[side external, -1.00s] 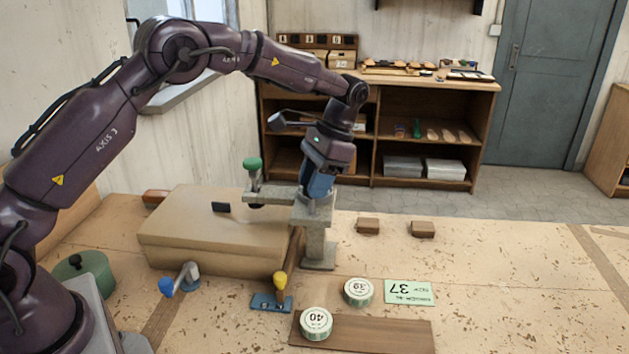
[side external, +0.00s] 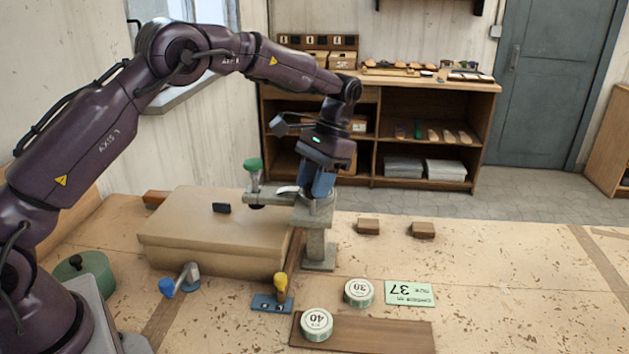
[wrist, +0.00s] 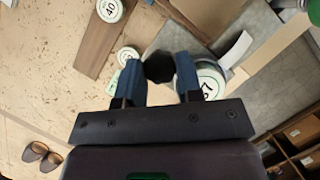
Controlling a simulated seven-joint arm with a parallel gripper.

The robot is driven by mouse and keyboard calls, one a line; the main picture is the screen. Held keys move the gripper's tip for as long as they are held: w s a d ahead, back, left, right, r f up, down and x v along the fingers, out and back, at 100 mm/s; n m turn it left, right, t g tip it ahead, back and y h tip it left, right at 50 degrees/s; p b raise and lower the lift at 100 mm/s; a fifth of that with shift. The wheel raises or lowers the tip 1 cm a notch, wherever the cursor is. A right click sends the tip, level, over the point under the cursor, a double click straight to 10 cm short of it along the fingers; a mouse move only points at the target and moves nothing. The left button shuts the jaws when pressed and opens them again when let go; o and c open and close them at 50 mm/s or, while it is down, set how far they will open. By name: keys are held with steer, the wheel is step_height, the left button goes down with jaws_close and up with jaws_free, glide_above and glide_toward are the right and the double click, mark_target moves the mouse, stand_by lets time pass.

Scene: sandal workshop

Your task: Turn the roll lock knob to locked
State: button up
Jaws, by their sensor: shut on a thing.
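A black knob (wrist: 158,67) sits between the blue fingers of my gripper (wrist: 160,75) in the wrist view; I take it for the roll lock knob. My gripper is shut on it. In the side view my gripper (side external: 318,184) points down at the head of the grey stand (side external: 315,245), and the fingers hide the knob there. No lock marking is readable. A pale curved piece (side external: 287,189) shows left of the fingers; a similar piece shows in the wrist view (wrist: 237,48). A disc marked 37 (wrist: 211,83) lies beside the right finger in the wrist view.
A grey arm with a green knob (side external: 253,165) reaches over the tan block (side external: 215,255). A yellow-handled lever (side external: 280,283), a blue-tipped crank (side external: 168,287) and discs marked 40 (side external: 317,322) and 39 (side external: 358,291) stand in front.

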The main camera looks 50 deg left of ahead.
steer(key=o, duration=0.9)
steer(key=shift+v, duration=3.8)
steer(key=s+r+t, duration=0.2)
steer(key=s+t, duration=0.1)
steer(key=s, duration=0.7)
steer(key=s+d+r+t, duration=0.1)
steer(key=s+r+t, duration=0.1)
steer(key=s, duration=0.7)
steer(key=s+d+r+t, duration=0.1)
steer(key=s+t, duration=0.4)
steer(key=s, duration=0.5)
steer(key=shift+s+d+r, duration=0.1)
steer(key=shift+s+r, duration=0.05)
steer(key=shift+r, duration=0.3)
steer(key=shift+s+d+r, duration=0.15)
steer(key=shift+r, duration=0.25)
